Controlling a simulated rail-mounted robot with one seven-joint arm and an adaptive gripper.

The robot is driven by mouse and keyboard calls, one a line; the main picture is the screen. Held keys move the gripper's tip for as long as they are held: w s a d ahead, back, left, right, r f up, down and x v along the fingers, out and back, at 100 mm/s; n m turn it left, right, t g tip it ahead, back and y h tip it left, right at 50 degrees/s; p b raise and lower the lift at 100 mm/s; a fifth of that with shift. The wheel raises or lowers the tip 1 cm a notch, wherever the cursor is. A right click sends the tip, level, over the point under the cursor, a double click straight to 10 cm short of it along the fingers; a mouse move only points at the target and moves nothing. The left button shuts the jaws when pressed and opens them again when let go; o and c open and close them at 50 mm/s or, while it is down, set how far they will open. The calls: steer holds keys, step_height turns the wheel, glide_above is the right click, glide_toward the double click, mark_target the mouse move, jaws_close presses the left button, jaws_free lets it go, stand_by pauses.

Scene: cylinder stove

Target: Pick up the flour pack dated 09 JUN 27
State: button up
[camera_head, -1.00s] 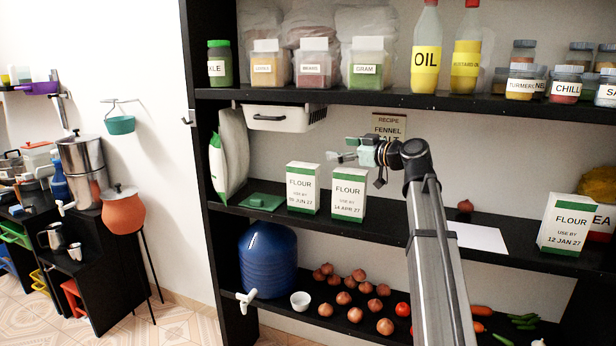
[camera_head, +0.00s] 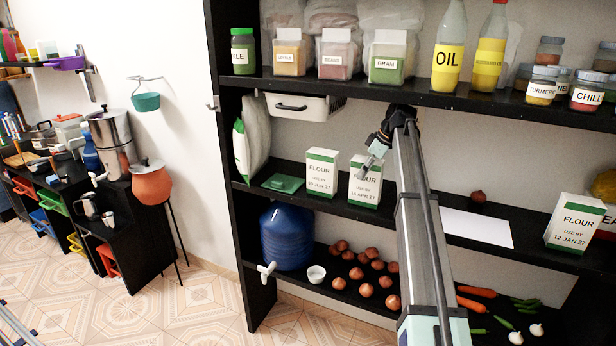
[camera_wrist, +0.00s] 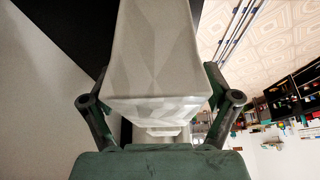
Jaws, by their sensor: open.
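The flour pack dated 09 JUN 27 (camera_head: 320,174) stands upright on the middle shelf, white with green bands. It looks apart from my gripper. The flour pack dated 14 APR 27 (camera_head: 365,188) stands just right of it. My gripper (camera_head: 371,163) is in front of the upper part of the 14 APR pack and partly covers its label. In the wrist view my gripper (camera_wrist: 160,88) is open, with a finger on each side of a pale block (camera_wrist: 155,50). No label shows on that block, so I cannot tell which thing it is.
A third flour pack, dated 12 JAN 27 (camera_head: 573,222), stands at the right. A green flat item (camera_head: 283,184) lies left of the packs. A white basket (camera_head: 300,107) hangs above. The upper shelf (camera_head: 420,94) is overhead. A white sheet (camera_head: 470,226) lies right of my arm.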

mark_target(328, 165)
steer(key=shift+h, duration=0.3)
steer(key=w+a, duration=0.1)
steer(key=a, duration=0.1)
steer(key=w+a+p, duration=0.1)
steer(key=w+a, duration=0.1)
steer(key=a, duration=0.1)
steer(key=w+a+p, duration=0.1)
steer(key=a, duration=0.1)
steer(key=shift+w+a, duration=0.35)
steer(key=a, duration=0.1)
steer(key=w+a+p, duration=0.1)
steer(key=w+a+f, duration=0.1)
steer(key=a, duration=0.1)
steer(key=shift+p, duration=0.3)
steer(key=shift+w+d+f, duration=0.1)
steer(key=c, duration=1.5)
steer(key=shift+c, duration=0.3)
